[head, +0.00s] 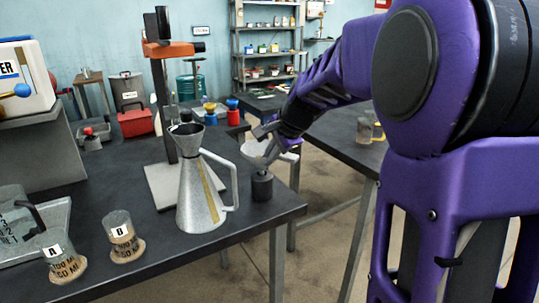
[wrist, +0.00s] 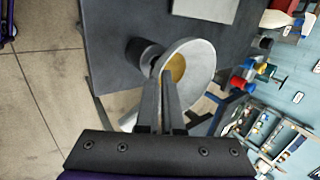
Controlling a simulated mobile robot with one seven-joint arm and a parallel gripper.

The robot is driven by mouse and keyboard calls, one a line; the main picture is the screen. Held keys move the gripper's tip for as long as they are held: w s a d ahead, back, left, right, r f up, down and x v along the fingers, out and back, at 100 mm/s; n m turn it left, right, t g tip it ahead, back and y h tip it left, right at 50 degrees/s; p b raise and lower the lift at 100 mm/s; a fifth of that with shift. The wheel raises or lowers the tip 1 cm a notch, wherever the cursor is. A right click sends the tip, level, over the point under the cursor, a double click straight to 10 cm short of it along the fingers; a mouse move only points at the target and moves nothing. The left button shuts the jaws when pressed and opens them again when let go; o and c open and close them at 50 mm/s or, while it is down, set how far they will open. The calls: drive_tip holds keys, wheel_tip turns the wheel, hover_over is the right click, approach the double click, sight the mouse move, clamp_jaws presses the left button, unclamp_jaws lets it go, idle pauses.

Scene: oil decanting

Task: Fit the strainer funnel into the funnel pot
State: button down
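The strainer funnel (head: 256,148) is a pale bowl with a spout, above a small black cylinder (head: 262,187) at the table's right end. The wrist view shows its round rim and brass-coloured strainer (wrist: 176,68), with the black cylinder (wrist: 140,52) beside it. My gripper (wrist: 160,80) has its two fingers close together at the funnel's near rim and looks shut on it. I cannot tell whether the spout is inside the cylinder or above it. The funnel pot (head: 201,198), a grey metal cone with a side handle and flared top, stands upright left of the funnel.
An orange-topped stand (head: 172,48) on a grey base rises behind the pot. Jars A (head: 63,259) and B (head: 122,240) stand front left, near a grey tray (head: 55,222). Red and blue items stand farther back. Bare black tabletop lies between jar B and the pot.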

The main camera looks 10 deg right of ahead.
drive_tip(key=shift+f, duration=0.8)
drive_tip(key=c, duration=1)
unclamp_jaws()
